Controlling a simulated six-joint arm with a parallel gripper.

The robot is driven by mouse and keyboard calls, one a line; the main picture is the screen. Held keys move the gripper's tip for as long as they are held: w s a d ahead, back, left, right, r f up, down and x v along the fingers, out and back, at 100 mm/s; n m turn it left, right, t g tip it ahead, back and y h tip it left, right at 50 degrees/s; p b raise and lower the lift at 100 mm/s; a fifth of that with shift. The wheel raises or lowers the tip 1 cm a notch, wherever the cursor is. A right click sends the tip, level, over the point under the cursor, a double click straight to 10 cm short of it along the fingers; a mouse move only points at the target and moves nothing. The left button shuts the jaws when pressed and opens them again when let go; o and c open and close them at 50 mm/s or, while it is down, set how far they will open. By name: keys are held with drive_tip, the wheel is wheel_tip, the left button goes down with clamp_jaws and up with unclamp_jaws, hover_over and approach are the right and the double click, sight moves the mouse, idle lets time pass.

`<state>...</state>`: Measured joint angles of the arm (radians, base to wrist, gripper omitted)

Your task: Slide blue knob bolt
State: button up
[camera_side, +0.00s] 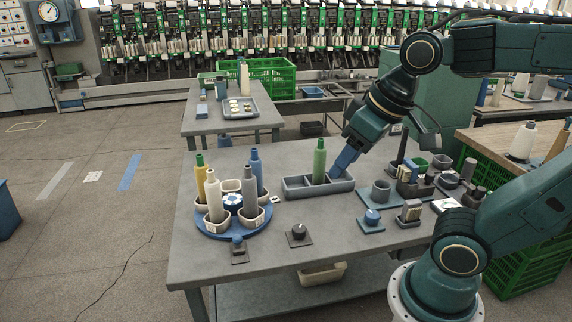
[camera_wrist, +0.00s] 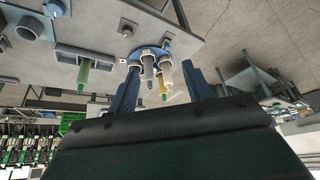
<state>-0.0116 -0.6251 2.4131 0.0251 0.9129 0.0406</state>
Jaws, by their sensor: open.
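A small grey plate with a blue knob, which looks like the blue knob bolt (camera_side: 238,246), lies at the table's front left, just in front of the round turntable. My gripper (camera_side: 341,169) is over the right part of the grey tray, well to the right of and behind the bolt. Its two blue fingers stand wide apart in the wrist view (camera_wrist: 163,88), with nothing between them in their grip.
A blue turntable (camera_side: 208,229) with cups and several cones stands at the left. A green cone (camera_side: 320,155) stands in the tray (camera_side: 296,190). A black knob (camera_side: 299,231) and another blue knob (camera_side: 372,216) sit along the front. Bare table lies between them.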

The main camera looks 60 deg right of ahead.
drive_tip(key=w+m+g, duration=0.2)
drive_tip(key=w, duration=0.8)
drive_tip(key=m+g+h, duration=0.2)
drive_tip(key=m+g, duration=0.2)
hover_over(236, 236)
drive_tip(key=w+a, duration=0.1)
drive_tip(key=a, duration=0.1)
wheel_tip(236, 236, down, 19)
drive_tip(key=shift+w+a+f, duration=0.1)
drive_tip(key=shift+w+f, duration=0.1)
drive_tip(key=f, duration=0.4)
drive_tip(key=s+d+f, duration=0.1)
drive_tip(key=f, duration=0.4)
drive_tip(key=d+f, duration=0.1)
drive_tip(key=f, duration=0.3)
drive_tip(key=shift+s+d+f, duration=0.1)
drive_tip(key=shift+s+f, duration=0.15)
